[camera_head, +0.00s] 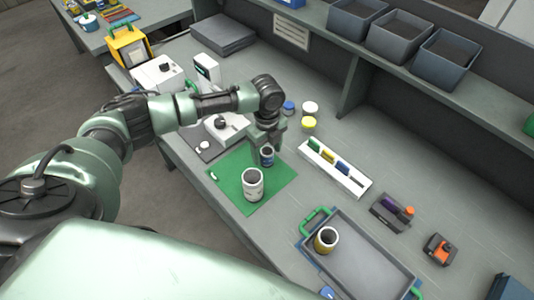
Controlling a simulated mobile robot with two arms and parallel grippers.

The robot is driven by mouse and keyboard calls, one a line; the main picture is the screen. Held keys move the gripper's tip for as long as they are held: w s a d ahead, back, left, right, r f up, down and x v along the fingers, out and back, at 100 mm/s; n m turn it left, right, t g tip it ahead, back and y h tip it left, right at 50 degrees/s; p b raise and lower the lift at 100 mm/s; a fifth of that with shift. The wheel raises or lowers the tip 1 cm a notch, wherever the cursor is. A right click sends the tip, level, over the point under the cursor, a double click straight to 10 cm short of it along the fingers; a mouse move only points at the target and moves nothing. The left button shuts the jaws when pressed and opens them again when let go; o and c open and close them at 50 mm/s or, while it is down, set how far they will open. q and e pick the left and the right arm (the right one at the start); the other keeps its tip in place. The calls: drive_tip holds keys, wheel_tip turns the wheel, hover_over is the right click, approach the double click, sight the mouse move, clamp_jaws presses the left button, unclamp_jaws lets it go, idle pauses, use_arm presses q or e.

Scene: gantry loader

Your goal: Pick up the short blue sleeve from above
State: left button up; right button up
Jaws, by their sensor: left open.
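The short blue sleeve (267,159) stands upright toward the back of a green mat (228,184) on the bench. My left gripper (266,142) points down right above the sleeve, with its fingers around or just over the top. The fingers are small here, and I cannot tell whether they touch the sleeve. The gripper is open. A larger white sleeve (252,189) with dark markings stands on the same mat, nearer to me. My right gripper is not in view.
A grey tray (375,270) with green handles holds a yellow sleeve (326,239). A white rack (335,167) with coloured pieces lies right of the mat. White and yellow round items (309,123) stand behind the gripper. Grey bins (398,35) line the shelf.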

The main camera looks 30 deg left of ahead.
use_arm(q)
drive_tip(key=shift+f, duration=0.1)
drive_tip(key=shift+s, duration=0.1)
drive_tip(key=shift+c, duration=0.2)
clamp_jaws()
